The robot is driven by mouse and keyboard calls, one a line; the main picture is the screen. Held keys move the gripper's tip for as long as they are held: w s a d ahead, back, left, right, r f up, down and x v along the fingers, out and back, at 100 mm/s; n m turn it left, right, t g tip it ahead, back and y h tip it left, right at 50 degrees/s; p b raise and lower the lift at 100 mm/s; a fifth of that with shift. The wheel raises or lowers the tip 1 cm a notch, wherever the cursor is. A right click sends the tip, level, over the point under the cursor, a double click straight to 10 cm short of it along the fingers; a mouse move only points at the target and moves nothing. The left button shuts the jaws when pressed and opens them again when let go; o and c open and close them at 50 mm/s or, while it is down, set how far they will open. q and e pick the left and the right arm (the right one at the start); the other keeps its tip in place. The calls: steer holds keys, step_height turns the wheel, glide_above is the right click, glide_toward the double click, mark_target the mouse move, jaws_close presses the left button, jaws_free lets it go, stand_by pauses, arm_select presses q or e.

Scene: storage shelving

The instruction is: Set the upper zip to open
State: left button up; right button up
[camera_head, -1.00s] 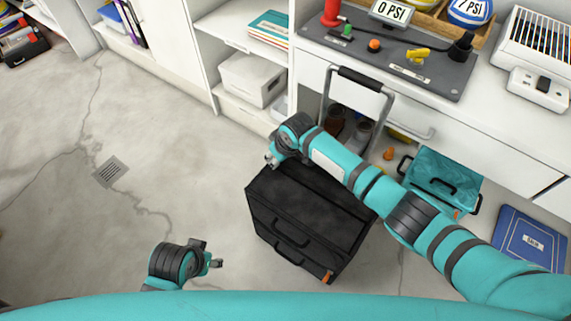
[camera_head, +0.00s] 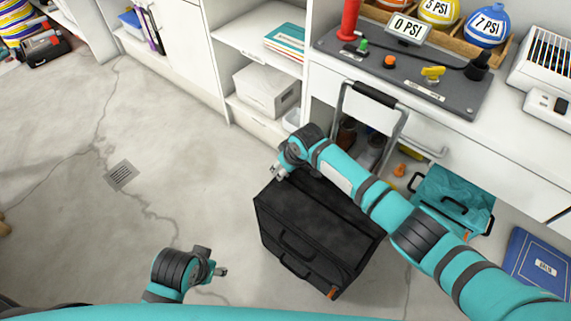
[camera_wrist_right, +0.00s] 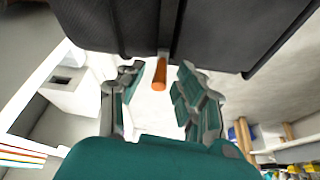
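The black suitcase (camera_head: 320,225) stands on the floor with its handle raised at the back. It also fills the top of the right wrist view (camera_wrist_right: 220,30). One orange zip pull (camera_head: 333,293) shows at its front lower right corner. Another orange zip pull (camera_wrist_right: 160,74) hangs at the suitcase's edge in the right wrist view. My right gripper (camera_wrist_right: 155,95) is open, with its fingers on either side of that pull and a gap at each side. In the head view it (camera_head: 279,172) is by the suitcase's back left corner. My left gripper (camera_head: 220,271) is over bare floor; its opening is unclear.
A white cabinet (camera_head: 338,70) with a work surface stands behind the suitcase. The floor at the left is clear around a drain (camera_head: 121,175).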

steer(key=v, duration=1.2)
steer(key=shift+a, duration=0.1)
